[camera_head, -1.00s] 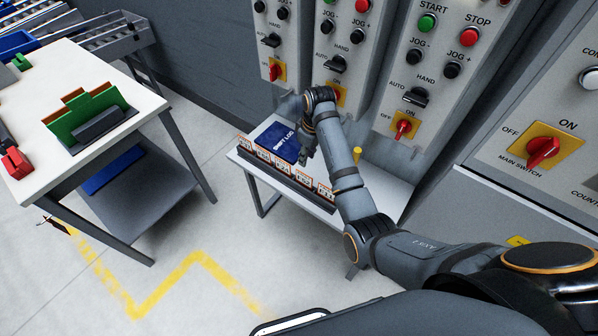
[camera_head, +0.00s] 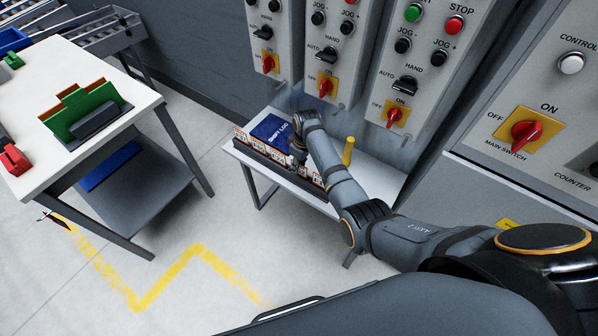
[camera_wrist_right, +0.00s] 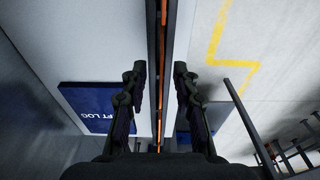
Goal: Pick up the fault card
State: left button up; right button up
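A row of white cards with orange edges (camera_head: 257,146) stands in a long dark rack (camera_head: 270,163) along the front edge of a small table. Their print is too small to read, so I cannot tell which is the fault card. I see no card held. The arm and gripper hide part of the row. My left gripper is out of view.
A blue shift log (camera_head: 271,131) lies behind the rack, beside my right gripper. A yellow upright handle (camera_head: 348,151) stands right of my wrist. Control panels (camera_head: 415,60) rise behind the small table. A white-topped workbench (camera_head: 120,70) is at left, with open floor between.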

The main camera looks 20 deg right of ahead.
jog(key=shift+s+r, duration=0.1)
jog(key=shift+c, duration=0.8)
grip_shut()
